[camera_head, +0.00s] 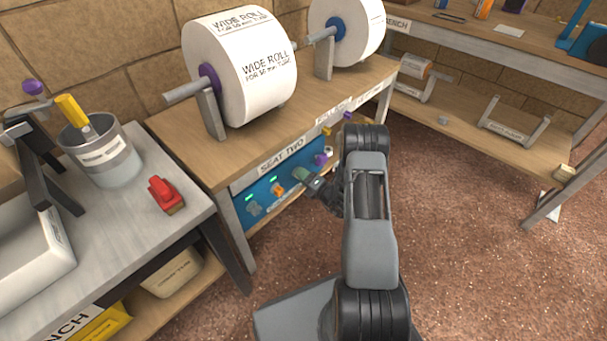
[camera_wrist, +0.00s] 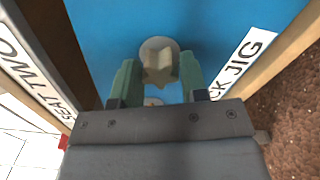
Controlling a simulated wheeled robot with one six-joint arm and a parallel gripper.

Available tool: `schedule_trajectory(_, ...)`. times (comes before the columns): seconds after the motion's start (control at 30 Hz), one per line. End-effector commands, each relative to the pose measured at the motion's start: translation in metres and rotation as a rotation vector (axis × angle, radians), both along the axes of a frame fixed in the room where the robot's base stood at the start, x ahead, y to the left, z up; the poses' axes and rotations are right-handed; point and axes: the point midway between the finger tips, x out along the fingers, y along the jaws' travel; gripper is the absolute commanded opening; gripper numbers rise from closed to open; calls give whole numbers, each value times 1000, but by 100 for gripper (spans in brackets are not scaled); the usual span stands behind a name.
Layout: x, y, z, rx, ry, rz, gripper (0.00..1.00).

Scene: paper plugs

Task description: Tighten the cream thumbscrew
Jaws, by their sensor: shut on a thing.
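The cream thumbscrew (camera_wrist: 159,66) is a star-shaped knob on a pale round base, set on the blue panel (camera_wrist: 105,25). In the wrist view my gripper (camera_wrist: 160,72) has its two green fingers closed on either side of the knob. In the head view my gripper (camera_head: 306,177) reaches the front of the blue panel (camera_head: 241,193) under the bench marked SEAT TWO; the thumbscrew cannot be made out there. Below the knob a small pale round part shows between the fingers, partly hidden by the gripper body.
Orange (camera_head: 278,189) and purple (camera_head: 320,160) knobs sit on the panel on either side of my gripper. Large paper rolls (camera_head: 240,70) stand on the bench above. A grey bench with a bucket (camera_head: 108,160) and red object (camera_head: 166,194) is at left. Brown floor is open at right.

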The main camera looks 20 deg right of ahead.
Motion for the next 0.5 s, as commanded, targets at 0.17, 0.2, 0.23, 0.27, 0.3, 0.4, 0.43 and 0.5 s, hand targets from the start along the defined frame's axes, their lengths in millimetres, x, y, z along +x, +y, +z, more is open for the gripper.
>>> schedule_trajectory(0.17,0,0,2,214,99,0,15)
schedule_trajectory(0.2,0,0,3,265,122,0,15)
schedule_trajectory(0.23,0,0,3,306,141,0,15)
schedule_trajectory(0.27,0,0,2,346,160,-1,15)
schedule_trajectory(0.3,0,0,2,402,186,-1,15)
schedule_trajectory(0.4,0,0,3,550,253,-1,15)
schedule_trajectory(0.43,0,0,2,596,274,-1,15)
schedule_trajectory(0.5,0,0,2,706,324,-1,15)
